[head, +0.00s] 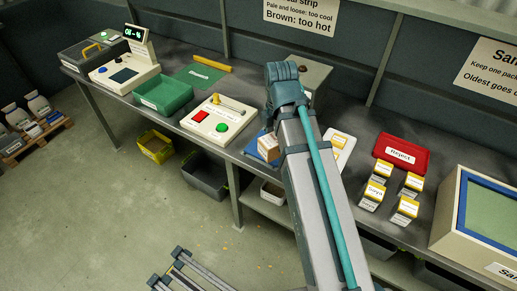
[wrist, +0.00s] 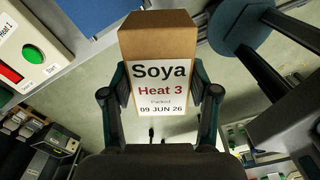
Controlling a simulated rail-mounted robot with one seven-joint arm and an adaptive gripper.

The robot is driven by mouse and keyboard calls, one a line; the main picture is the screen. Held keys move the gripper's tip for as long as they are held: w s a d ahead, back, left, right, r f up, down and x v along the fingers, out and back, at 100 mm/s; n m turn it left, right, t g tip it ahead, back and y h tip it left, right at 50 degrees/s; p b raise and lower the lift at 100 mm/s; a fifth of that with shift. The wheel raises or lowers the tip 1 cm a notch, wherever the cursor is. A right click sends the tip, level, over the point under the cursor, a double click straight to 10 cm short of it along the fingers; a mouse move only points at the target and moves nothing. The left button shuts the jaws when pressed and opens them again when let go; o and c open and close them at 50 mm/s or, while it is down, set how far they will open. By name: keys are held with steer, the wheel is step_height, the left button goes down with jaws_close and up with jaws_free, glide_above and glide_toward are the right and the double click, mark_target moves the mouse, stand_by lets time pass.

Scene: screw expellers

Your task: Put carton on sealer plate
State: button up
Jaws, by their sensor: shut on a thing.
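The carton (wrist: 160,42) is a brown box with a white label reading "Soya Heat 3, Packed 09 JUN 26". In the wrist view my gripper (wrist: 160,98) is shut on it, one finger on each side. In the head view my arm hides the gripper. A small brown and white box (head: 268,146) shows just left of the arm; I cannot tell surely if it is the held carton. A cream machine (head: 219,120) with a red square, a green button and a lever stands left of it; part of it also shows in the wrist view (wrist: 50,25). No plate is clearly labelled as the sealer's.
Several yellow-topped packs (head: 389,191) and a red Reject tray (head: 401,154) stand right of my arm. A framed green-topped box (head: 455,215) is at far right. A green bin (head: 163,94) and a scale (head: 125,73) are to the left. Bins stand under the bench.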

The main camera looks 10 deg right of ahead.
steer(key=n, duration=0.4)
steer(key=shift+w+n, duration=0.15)
steer(key=shift+n, duration=0.25)
steer(key=w+f+p, duration=0.1)
steer(key=w+f, duration=0.2)
steer(key=w, duration=0.1)
steer(key=w+f+p, duration=0.2)
steer(key=w+f, duration=0.1)
steer(key=w, duration=0.2)
steer(key=w+d+f+p, duration=0.1)
steer(key=w+f, duration=0.2)
steer(key=w, duration=0.1)
steer(key=shift+w+f, duration=0.2)
steer(key=shift+f, duration=0.05)
steer(key=shift+w+f+p, duration=0.15)
steer(key=shift+f+p, duration=0.35)
steer(key=shift+f, duration=1.25)
steer(key=shift+f, duration=0.1)
steer(key=o, duration=1.4)
